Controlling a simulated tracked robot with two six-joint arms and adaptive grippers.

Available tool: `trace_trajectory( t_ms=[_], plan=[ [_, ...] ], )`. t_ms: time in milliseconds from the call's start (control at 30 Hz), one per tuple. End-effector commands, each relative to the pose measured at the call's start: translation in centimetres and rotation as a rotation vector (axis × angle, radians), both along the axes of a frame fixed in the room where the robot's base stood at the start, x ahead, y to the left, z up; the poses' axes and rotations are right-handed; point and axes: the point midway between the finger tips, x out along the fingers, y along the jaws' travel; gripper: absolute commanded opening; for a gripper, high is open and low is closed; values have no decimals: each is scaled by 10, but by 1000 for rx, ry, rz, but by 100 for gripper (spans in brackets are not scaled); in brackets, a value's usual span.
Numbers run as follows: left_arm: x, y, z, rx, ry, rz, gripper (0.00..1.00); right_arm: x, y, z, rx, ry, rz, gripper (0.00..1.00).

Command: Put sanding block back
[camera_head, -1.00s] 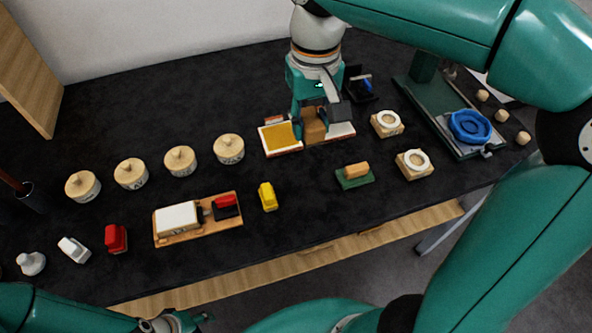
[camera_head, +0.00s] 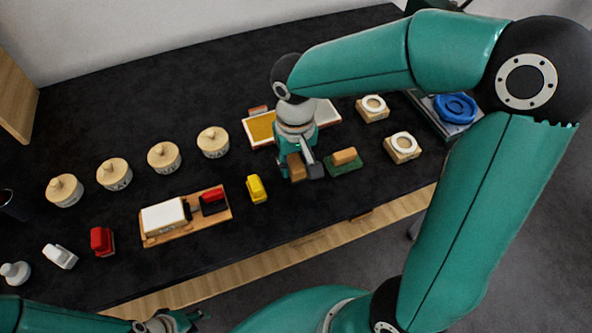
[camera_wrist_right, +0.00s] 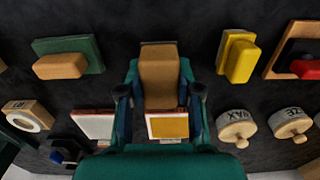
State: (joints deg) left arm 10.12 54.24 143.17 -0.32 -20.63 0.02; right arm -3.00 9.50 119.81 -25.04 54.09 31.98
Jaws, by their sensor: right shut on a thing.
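My right gripper (camera_head: 302,172) is shut on a plain brown block (camera_head: 295,167), which appears to be the sanding block. In the right wrist view the block (camera_wrist_right: 160,75) sits between the two fingers (camera_wrist_right: 160,92) and sticks out past them. The gripper is over the dark bench, between a yellow block (camera_head: 256,189) and a green pad (camera_head: 344,167) with a tan block (camera_head: 344,156) on it. I cannot tell whether the held block touches the bench. My left gripper (camera_head: 190,320) shows only partly at the bottom edge; its jaw opening is unclear.
Several lidded round pots (camera_head: 163,157) stand left. A wooden board (camera_head: 226,213) holds a white block and a red-handled tool. Two ring pieces (camera_head: 403,147) stand right.

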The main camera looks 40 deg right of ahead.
Motion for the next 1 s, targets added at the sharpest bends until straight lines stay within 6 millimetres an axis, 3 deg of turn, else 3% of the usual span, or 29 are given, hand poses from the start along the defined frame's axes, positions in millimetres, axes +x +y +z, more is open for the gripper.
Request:
trace_trajectory(
  t_ms=[233, 633, 667, 700, 800, 1000],
  plan=[
    [0, 0, -2, 0, 0, 0, 40, -1, 0, -34, 0, 3, 0, 2],
    [0, 0, -6, 0, 0, 0, 40, 0, 0, -40, 1, 1, 0, 2],
    [0, 0, -4, 0, 0, 0, 40, 0, 0, -38, 1, 1, 0, 39],
    [0, 0, -4, 0, 0, 0, 40, 0, 0, -38, 1, 1, 0, 46],
    [0, 0, -4, 0, 0, 0, 40, 0, 0, -38, 0, 1, 0, 59],
    [0, 0, -4, 0, 0, 0, 40, 0, 0, -38, 0, 1, 1, 59]
  ],
)
